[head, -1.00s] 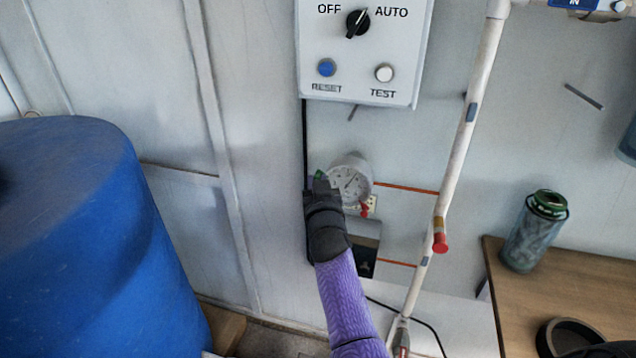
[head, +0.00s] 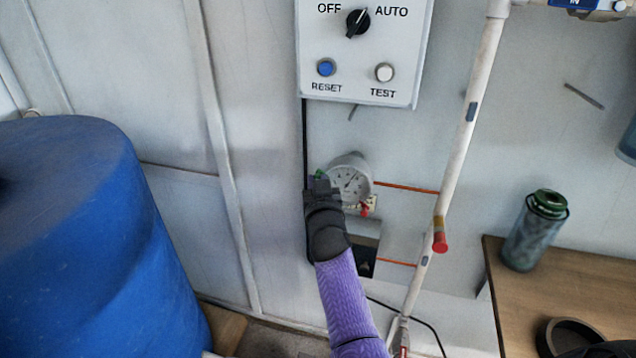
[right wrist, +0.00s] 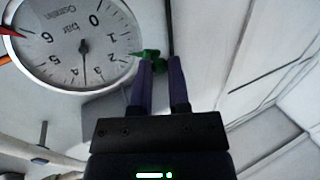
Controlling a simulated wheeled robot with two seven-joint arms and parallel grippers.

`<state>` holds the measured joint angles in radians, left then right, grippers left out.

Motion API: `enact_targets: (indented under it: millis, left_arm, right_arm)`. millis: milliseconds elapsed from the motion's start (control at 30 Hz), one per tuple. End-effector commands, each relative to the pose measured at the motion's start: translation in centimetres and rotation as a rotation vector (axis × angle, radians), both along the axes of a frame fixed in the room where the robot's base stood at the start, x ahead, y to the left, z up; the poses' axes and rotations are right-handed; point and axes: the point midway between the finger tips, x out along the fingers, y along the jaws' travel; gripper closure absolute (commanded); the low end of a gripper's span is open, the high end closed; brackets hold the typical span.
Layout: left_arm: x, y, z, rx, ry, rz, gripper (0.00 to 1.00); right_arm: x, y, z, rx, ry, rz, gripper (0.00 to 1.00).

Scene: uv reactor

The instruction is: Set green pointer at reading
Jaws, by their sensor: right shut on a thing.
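A round pressure gauge (head: 352,177) with a white dial is on the wall below the control box. In the right wrist view the dial (right wrist: 62,62) is large, with a black needle pointing down the picture. The green pointer (right wrist: 148,54) is at the dial's rim, its tip towards the dial, just beyond the numbers 1 and 2. A red pointer (right wrist: 10,31) is at the opposite rim near 6. My right gripper (right wrist: 161,62) is shut on the green pointer; in the head view it (head: 321,185) covers the gauge's lower left edge. My left gripper is out of view.
A control box (head: 360,50) with a knob and two buttons hangs above. A white pipe (head: 465,150) with a red-ended fitting (head: 440,242) runs to the right. A blue barrel (head: 90,240) stands left.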

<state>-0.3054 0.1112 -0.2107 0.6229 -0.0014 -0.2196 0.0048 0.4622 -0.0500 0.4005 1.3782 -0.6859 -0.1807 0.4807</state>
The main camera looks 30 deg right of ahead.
Motion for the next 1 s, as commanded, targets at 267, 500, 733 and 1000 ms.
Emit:
enact_targets:
  millis: [267, 500, 733, 1000]
  left_arm:
    - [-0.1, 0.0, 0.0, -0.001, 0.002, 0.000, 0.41]
    - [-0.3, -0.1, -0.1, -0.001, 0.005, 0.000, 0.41]
    - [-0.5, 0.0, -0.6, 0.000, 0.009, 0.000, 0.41]
    - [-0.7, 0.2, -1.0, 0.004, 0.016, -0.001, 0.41]
  right_arm:
    - [0.0, 0.0, 0.0, 0.000, 0.001, 0.000, 1.00]
    - [0.0, 0.0, 0.0, 0.011, -0.011, 0.000, 1.00]
    - [-0.3, -0.2, 0.4, 0.081, -0.093, -0.001, 1.00]
    - [-0.8, -0.7, 1.3, 0.201, -0.234, -0.001, 1.00]
